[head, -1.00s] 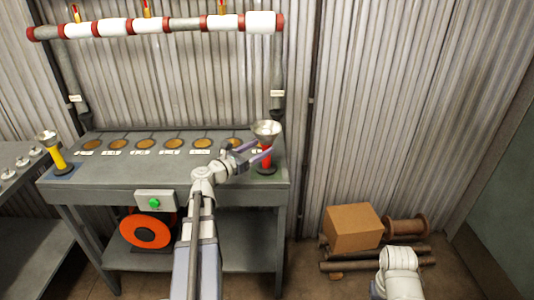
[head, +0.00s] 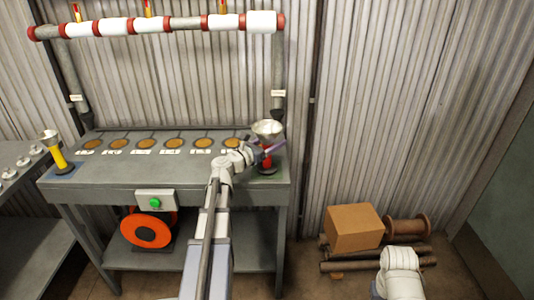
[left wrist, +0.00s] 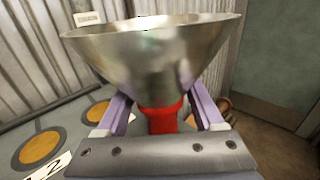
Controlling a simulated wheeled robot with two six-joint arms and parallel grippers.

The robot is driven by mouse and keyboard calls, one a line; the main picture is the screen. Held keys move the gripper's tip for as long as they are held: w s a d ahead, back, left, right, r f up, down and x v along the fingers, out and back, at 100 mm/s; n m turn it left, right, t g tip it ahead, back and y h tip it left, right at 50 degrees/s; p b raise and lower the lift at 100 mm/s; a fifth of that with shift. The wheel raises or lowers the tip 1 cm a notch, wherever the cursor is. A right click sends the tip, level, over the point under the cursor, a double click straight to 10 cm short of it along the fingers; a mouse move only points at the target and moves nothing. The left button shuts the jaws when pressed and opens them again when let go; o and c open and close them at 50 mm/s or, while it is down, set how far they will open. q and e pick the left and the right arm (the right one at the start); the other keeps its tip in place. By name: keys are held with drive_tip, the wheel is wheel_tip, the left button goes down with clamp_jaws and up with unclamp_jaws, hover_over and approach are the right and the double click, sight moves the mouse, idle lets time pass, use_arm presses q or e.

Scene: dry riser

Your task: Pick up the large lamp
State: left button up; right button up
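The large lamp, with a red body and a wide silver cone on top (head: 267,129), stands upright at the right end of the grey bench. My left gripper (head: 265,148) is at its body, just below the cone. In the left wrist view the cone (left wrist: 160,58) fills the upper middle. The red body (left wrist: 163,120) lies between the two purple fingers, with a small gap visible on each side. The gripper is open around it. A smaller yellow lamp with a silver cone (head: 57,155) stands at the bench's left end. My right gripper is out of view.
The grey bench (head: 120,185) has a row of round brown discs with labels. A pipe (head: 185,24) on uprights crosses above it. A green button box (head: 155,201) is on its front. A cardboard box (head: 354,228), spool and pipes lie on the floor at right.

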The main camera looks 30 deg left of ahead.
use_arm(q)
clamp_jaws()
idle(0.3)
idle(0.9)
